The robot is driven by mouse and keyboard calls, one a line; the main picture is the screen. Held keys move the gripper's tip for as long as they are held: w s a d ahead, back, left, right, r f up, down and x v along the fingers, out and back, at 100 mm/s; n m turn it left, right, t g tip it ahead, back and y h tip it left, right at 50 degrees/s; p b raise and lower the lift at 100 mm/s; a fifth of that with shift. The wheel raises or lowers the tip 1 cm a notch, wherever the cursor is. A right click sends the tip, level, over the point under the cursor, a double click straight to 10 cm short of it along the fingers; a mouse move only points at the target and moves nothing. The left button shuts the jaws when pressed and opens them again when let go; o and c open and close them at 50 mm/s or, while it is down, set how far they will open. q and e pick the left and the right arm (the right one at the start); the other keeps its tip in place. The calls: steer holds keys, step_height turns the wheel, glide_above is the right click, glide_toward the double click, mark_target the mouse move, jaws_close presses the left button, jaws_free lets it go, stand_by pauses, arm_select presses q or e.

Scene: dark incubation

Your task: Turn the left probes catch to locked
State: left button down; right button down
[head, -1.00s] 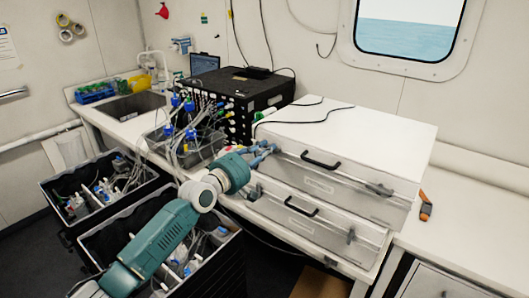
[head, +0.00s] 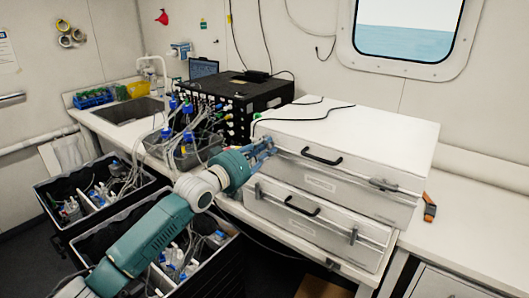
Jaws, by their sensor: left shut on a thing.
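Two white flat cases with black handles are stacked on the bench: the upper case (head: 335,172) and the lower case (head: 310,218). My left gripper (head: 268,148) is at the left end of the upper case's front, shut on the left catch there. Its fingers hide that catch, so its angle cannot be read. The upper case's right catch (head: 383,185) is in plain view. The lower case has its own left catch (head: 258,191) and right catch (head: 353,235). My right gripper is not in view.
A black instrument box (head: 270,92) with tubes stands behind the gripper. A grey tray of blue-capped bottles (head: 182,150) is to its left. Black crates (head: 100,208) stand on the floor below. An orange-handled tool (head: 429,208) lies on the clear bench at right.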

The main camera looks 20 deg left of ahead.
arm_select(q)
steer(key=m, duration=0.3)
steer(key=shift+f, duration=0.2)
steer(key=shift+m+b, duration=0.3)
steer(key=shift+m, duration=1.1)
steer(key=c, duration=1.6)
jaws_free()
steer(key=v, duration=1.2)
